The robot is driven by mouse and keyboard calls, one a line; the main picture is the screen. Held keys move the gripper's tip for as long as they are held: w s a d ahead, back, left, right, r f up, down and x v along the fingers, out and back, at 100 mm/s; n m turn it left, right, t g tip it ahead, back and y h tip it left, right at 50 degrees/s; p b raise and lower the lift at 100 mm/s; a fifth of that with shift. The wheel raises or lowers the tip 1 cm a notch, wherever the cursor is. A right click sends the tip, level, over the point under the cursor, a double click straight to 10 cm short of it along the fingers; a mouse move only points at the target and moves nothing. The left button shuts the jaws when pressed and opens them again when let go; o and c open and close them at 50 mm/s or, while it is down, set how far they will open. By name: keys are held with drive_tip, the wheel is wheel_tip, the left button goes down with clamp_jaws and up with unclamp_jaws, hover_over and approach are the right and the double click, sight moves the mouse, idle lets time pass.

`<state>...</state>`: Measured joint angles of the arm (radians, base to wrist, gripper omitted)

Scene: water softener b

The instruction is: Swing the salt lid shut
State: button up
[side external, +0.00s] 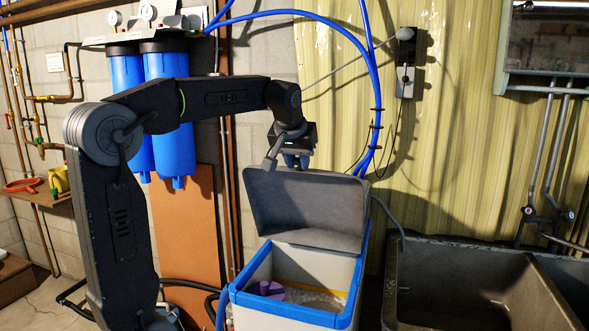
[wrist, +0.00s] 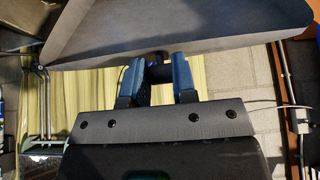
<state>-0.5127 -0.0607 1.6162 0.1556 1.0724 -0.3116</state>
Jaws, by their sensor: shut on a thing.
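The grey salt lid (side external: 305,210) stands open, tilted up at the back of the softener tank (side external: 345,292), which is a pale box with a blue rim. The lid also fills the top of the wrist view (wrist: 180,30). My gripper (side external: 296,161) is at the lid's top edge, pointing down, its blue fingers shut on the lid. In the wrist view my gripper (wrist: 157,68) has its two fingers either side of a dark part at the lid's edge; its exact shape is hard to make out. Inside the open tank are pale salt and a purple scoop-like item (side external: 271,290).
A dark utility sink (side external: 455,285) stands close on the tank's right. Two blue filter housings (side external: 168,75) hang on the wall behind my arm. Blue hoses (side external: 372,100) loop down behind the lid. The space above the tank opening is clear.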

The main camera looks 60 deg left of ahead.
drive_tip(key=shift+s+d+f, duration=0.8)
drive_tip(key=shift+s+d, duration=0.1)
drive_tip(key=shift+s, duration=0.05)
drive_tip(key=shift+s+d+f, duration=0.15)
drive_tip(key=shift+d, duration=0.05)
drive_tip(key=s+d+f, duration=0.4)
drive_tip(key=f, duration=0.1)
drive_tip(key=shift+f, duration=0.35)
drive_tip(key=shift+s, duration=0.1)
drive_tip(key=s+d+f, duration=0.3)
drive_tip(key=f, duration=0.4)
drive_tip(key=shift+f, duration=0.35)
idle(0.4)
drive_tip(key=shift+d, duration=0.1)
